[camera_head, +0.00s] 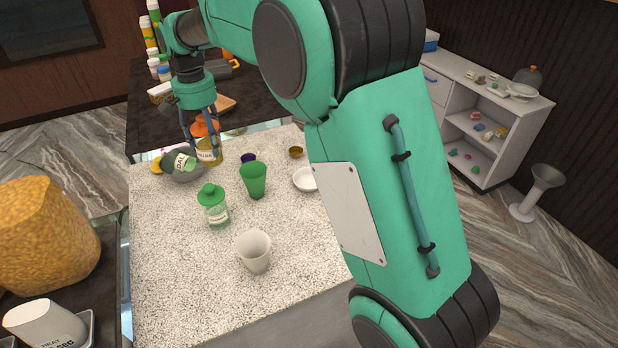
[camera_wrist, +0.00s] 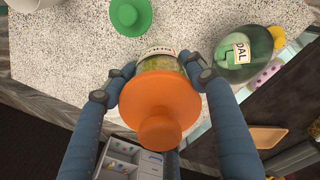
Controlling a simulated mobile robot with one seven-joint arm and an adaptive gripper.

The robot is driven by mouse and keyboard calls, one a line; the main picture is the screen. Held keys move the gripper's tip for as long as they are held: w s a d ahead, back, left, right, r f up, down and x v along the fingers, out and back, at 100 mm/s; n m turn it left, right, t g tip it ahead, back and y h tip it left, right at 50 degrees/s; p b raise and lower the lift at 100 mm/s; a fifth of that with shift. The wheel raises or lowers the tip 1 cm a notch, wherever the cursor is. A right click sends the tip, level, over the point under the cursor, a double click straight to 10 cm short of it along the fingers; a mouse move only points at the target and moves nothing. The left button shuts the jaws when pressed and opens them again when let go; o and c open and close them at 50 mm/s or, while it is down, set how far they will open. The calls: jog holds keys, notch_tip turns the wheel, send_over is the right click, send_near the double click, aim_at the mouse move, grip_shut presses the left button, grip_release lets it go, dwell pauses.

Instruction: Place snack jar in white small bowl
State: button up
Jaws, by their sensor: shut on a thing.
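The snack jar, taken as the orange-lidded jar (camera_head: 209,156) with yellowish contents, is gripped between my fingers at the far left of the counter. In the wrist view the jar (camera_wrist: 162,62) is seen from its orange lid, with part of its label showing. My gripper (camera_head: 201,150) is shut on it, one finger on each side; both fingers also show in the wrist view (camera_wrist: 158,78). The white small bowl (camera_head: 304,180) is on the counter, right of the jar and apart from it. My arm hides its right side. I cannot tell whether the jar touches the counter.
A tilted DAL jar (camera_head: 179,162) is close beside the held jar. A green cup (camera_head: 253,181), a green-lidded jar (camera_head: 215,209) and a white cup (camera_head: 255,252) stand on the speckled counter (camera_head: 170,270). Small dark and brown bowls (camera_head: 296,152) are farther back. The counter's front left is clear.

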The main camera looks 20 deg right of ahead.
jog(key=s+d+f+m, duration=0.1)
jog(key=s+d+m, duration=0.4)
jog(key=s+d, duration=0.65)
jog(key=s+d+m, duration=0.5)
jog(key=s+d, duration=0.3)
jog(key=d, duration=0.6)
notch_tip(320, 180, down, 10)
jog(key=shift+s+r, duration=0.25)
jog(key=shift+s, duration=0.05)
jog(key=shift+w, duration=0.1)
jog(key=w+d+f+p, duration=0.1)
jog(key=w+d, duration=0.2)
jog(key=w, duration=1.2)
jog(key=shift+w+f, duration=0.25)
jog(key=shift+w, duration=0.05)
jog(key=shift+f, duration=0.1)
jog(key=shift+f, duration=1.6)
